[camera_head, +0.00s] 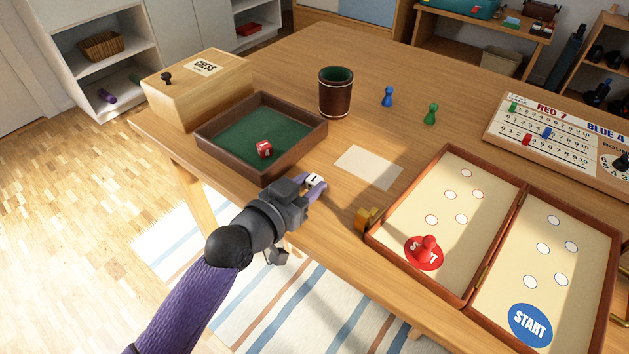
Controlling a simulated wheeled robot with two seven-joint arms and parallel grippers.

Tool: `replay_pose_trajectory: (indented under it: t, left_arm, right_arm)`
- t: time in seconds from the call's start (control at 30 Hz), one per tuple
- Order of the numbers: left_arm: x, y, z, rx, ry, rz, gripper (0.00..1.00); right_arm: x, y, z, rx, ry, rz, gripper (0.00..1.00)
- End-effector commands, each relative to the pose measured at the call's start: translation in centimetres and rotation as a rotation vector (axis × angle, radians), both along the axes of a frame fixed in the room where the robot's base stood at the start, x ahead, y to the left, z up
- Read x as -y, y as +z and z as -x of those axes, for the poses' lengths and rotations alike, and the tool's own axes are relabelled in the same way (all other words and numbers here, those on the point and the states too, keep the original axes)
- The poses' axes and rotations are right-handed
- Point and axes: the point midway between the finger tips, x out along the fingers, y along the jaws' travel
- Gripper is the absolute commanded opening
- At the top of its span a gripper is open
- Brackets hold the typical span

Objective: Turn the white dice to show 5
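The white dice (314,180) is at the tip of my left gripper (315,184), near the front edge of the wooden table. The gripper's purple fingertips sit on either side of the dice and appear closed on it. One face of the dice shows a small dark mark, which looks like a 1. Its other faces are hidden by the fingers or too small to read. I cannot tell whether the dice touches the table. My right gripper is not in view.
A blank pale card (368,167) lies right of the gripper. A green-lined tray (213,143) holds a red dice (265,149). A dice cup (335,92), blue pawn (388,96) and green pawn (431,114) stand behind. An open game box (523,200) is at right.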

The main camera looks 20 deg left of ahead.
Motion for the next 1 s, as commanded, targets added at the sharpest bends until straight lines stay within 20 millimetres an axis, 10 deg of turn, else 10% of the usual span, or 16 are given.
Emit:
replay_pose_trajectory:
  t: [0.6, 1.0]
  left_arm:
    - [0.0, 2.3, 0.0, 0.003, -0.001, 0.0, 0.0]
    - [-3.8, 1.7, 10.6, -0.007, -0.002, -0.005, 0.0]
  right_arm:
    - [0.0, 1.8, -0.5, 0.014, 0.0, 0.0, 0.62]
    - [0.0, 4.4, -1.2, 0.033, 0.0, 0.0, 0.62]
